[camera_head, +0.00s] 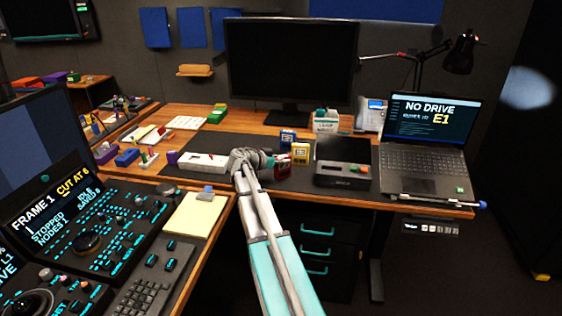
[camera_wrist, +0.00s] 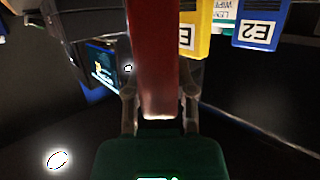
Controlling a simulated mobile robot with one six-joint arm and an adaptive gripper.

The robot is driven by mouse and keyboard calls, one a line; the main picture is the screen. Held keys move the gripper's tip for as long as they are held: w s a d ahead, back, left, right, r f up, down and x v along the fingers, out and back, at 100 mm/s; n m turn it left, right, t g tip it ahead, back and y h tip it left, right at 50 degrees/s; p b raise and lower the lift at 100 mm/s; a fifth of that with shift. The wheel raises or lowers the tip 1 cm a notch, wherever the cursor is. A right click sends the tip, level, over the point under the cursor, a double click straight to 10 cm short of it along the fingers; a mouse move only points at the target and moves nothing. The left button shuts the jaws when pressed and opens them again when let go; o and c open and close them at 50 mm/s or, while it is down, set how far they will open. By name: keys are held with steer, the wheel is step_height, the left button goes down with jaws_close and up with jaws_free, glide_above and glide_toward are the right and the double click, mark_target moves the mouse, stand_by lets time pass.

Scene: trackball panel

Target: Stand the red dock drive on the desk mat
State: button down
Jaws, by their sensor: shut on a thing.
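The red dock drive (camera_head: 282,166) is upright in the head view, just right of my gripper (camera_head: 268,160). In the wrist view the red drive (camera_wrist: 155,55) runs between the two fingers of my gripper (camera_wrist: 160,108), which is shut on it. The dark desk mat (camera_head: 245,182) lies under my gripper and along the desk's front. I cannot tell whether the drive's lower end touches the mat.
A yellow drive (camera_head: 300,152) stands close to the right of the red one, with a blue drive (camera_head: 287,138) behind. A black dock unit (camera_head: 343,174) stands right, then a laptop (camera_head: 428,158) reading "NO DRIVE".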

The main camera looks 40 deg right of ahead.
steer(key=shift+c, duration=2.2)
jaws_free()
steer(key=shift+r+p, duration=0.2)
steer(key=shift+p, duration=0.1)
steer(key=s+p+v, duration=0.1)
steer(key=p+v, duration=0.2)
steer(key=v, duration=0.9)
steer(key=shift+w, duration=0.5)
steer(key=shift+f, duration=0.1)
